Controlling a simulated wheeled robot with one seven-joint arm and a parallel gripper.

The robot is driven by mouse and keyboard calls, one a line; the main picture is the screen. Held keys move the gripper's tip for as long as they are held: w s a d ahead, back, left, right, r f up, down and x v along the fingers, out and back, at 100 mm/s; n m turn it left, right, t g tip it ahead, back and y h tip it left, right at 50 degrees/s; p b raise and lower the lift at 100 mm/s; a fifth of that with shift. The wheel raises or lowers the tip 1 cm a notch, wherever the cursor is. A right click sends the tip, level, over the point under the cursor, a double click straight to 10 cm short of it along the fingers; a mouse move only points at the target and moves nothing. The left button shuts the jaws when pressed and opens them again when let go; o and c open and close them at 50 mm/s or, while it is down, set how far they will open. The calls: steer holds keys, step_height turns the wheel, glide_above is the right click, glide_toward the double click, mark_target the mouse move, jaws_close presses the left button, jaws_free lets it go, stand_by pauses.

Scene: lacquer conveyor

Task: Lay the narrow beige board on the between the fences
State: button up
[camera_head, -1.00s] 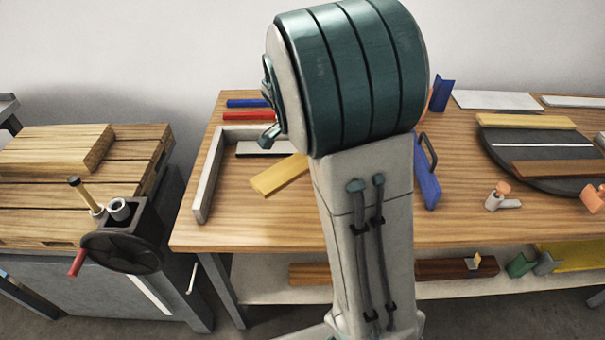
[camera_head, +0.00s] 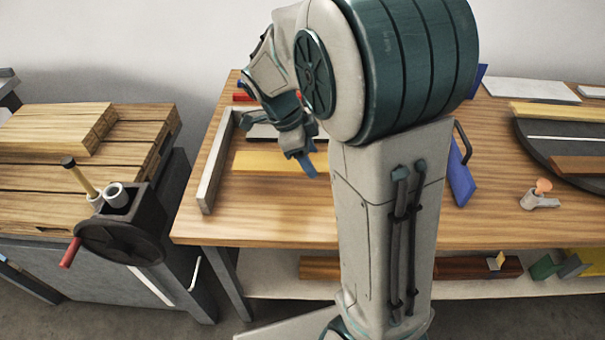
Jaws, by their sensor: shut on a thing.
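A narrow yellow-beige board (camera_head: 262,162) lies at the left of the wooden bench, level across the picture. Its left end is close to the pale grey L-shaped fence (camera_head: 212,170), apart from the side leg. My gripper (camera_head: 306,166), with dark blue fingers, is shut on the board near its visible right part. The board's right end is hidden behind my arm. I cannot tell whether the board touches the bench or is just above it. A white and dark strip (camera_head: 262,131) lies behind the board, inside the fence corner.
A blue piece with a handle (camera_head: 461,182) stands right of my arm. A dark round turntable (camera_head: 560,150) bears a yellow board (camera_head: 558,112) and a brown board (camera_head: 585,165). A small clamp-like piece (camera_head: 538,199) is nearby. The bench front (camera_head: 260,220) is clear. A pallet (camera_head: 60,180) stands left.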

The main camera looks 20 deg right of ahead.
mark_target(302, 185)
steer(key=shift+s+a+f, duration=0.25)
steer(key=shift+a+f, duration=0.3)
steer(key=shift+a, duration=0.3)
steer(key=shift+f, duration=2.05)
steer(key=shift+f+b, duration=0.1)
steer(key=shift+b, duration=0.2)
steer(key=o, duration=1.2)
steer(key=shift+c, duration=0.2)
